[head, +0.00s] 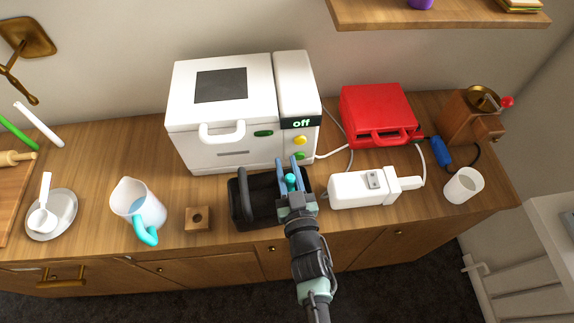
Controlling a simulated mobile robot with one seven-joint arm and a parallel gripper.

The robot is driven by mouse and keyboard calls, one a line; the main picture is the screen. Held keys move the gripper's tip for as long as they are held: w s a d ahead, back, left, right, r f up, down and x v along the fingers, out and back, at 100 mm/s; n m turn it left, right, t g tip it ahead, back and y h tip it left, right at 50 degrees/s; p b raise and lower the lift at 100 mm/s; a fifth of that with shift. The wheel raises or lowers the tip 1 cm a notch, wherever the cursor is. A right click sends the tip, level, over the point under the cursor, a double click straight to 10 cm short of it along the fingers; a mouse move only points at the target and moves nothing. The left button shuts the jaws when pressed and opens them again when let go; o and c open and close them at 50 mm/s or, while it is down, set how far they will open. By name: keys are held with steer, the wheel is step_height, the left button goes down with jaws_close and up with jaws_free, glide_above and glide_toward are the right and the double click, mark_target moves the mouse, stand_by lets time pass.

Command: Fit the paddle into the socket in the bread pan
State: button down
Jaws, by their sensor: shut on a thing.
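The black bread pan (238,212) stands on the counter in front of the white bread machine, its dark handle raised at the left. My gripper (289,168) is over the right part of the pan, its blue fingers pointing towards the machine. It is shut on a small teal piece, which I take to be the paddle (291,180). The paddle is partly hidden by the fingers. The socket inside the pan cannot be made out. I cannot tell how high the paddle is above the pan floor.
The bread machine (220,110), lid closed, shows "off". A wooden block with a hole (198,226) and a jug (135,200) stand left of the pan. A white power strip (352,192), red appliance (375,108), and cup (463,186) are to the right.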

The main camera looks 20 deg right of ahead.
steer(key=shift+f+b, duration=0.8)
steer(key=shift+f, duration=0.15)
steer(key=c, duration=0.6)
jaws_free()
steer(key=shift+c, duration=0.2)
steer(key=shift+o, duration=0.2)
steer(key=shift+f, duration=0.1)
steer(key=shift+s+f, duration=0.1)
steer(key=shift+s, duration=0.6)
steer(key=s+a+r+b, duration=0.1)
steer(key=s+a+b, duration=0.1)
steer(key=s, duration=0.9)
steer(key=shift+a, duration=0.25)
steer(key=shift+s, duration=0.2)
